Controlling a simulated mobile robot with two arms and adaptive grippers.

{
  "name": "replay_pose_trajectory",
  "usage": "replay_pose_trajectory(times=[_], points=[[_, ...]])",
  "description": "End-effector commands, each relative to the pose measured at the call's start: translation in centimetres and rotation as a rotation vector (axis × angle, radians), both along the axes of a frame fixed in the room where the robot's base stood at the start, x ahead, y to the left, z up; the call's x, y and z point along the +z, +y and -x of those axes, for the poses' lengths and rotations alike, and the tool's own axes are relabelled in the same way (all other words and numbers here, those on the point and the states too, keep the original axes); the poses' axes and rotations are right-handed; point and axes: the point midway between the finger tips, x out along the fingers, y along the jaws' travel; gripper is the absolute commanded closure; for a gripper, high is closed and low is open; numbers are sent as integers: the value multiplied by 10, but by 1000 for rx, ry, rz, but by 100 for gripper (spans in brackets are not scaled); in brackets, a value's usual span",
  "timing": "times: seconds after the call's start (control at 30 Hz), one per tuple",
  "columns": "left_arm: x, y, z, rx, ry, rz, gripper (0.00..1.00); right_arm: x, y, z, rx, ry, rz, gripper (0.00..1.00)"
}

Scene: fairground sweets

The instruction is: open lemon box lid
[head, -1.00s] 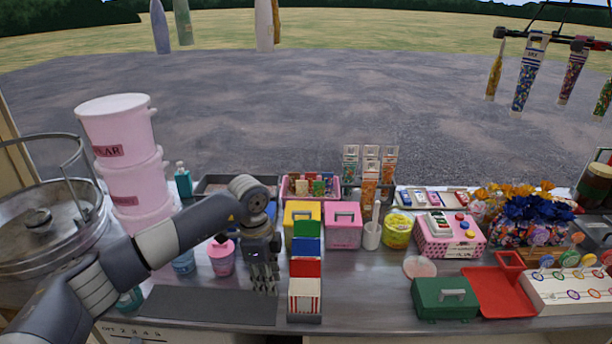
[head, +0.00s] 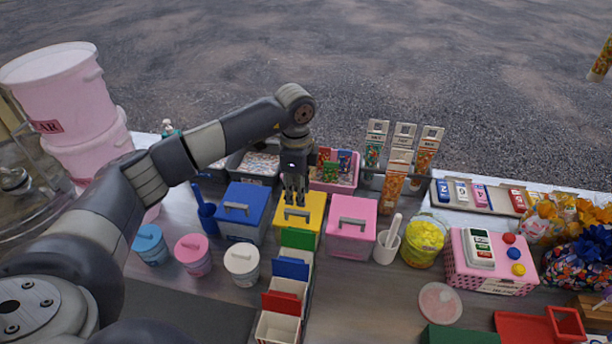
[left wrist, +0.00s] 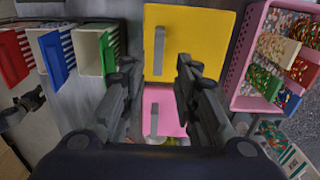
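The lemon box is the yellow box (head: 312,212), lid down, with a grey bar handle on top. It stands between a blue box (head: 245,207) and a pink box (head: 352,224). My left gripper (head: 294,198) points down over the yellow lid, by its handle. In the left wrist view the yellow lid (left wrist: 200,40) and its handle lie ahead of my open, empty fingers (left wrist: 157,66). I cannot tell whether the fingertips touch the handle.
A row of coloured carton holders (head: 284,306) stands just in front of the yellow box. A pink basket of packets (head: 347,184) is behind it. Several lidded tubs (head: 193,254) stand front left, and a yellow tub (head: 424,240) is to the right.

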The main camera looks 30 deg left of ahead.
Motion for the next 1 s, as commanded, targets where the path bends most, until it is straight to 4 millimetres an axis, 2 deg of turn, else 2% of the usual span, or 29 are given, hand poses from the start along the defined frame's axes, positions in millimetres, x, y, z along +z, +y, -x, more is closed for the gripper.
replay_pose_trajectory(times=[0.17,0.6,0.73,0.97,1.0], points=[[-16,0,0,0,2,0,72,-12,0,-1,0,-1,0,60],[-81,0,0,0,1,0,72,-56,0,-1,0,-2,0,60],[-88,0,0,-1,0,0,72,-60,0,-1,0,-2,0,60],[-87,0,0,-1,0,0,72,-59,0,-1,0,-2,0,60],[-87,0,0,-1,0,0,74,-59,0,-1,0,-2,0,60]])
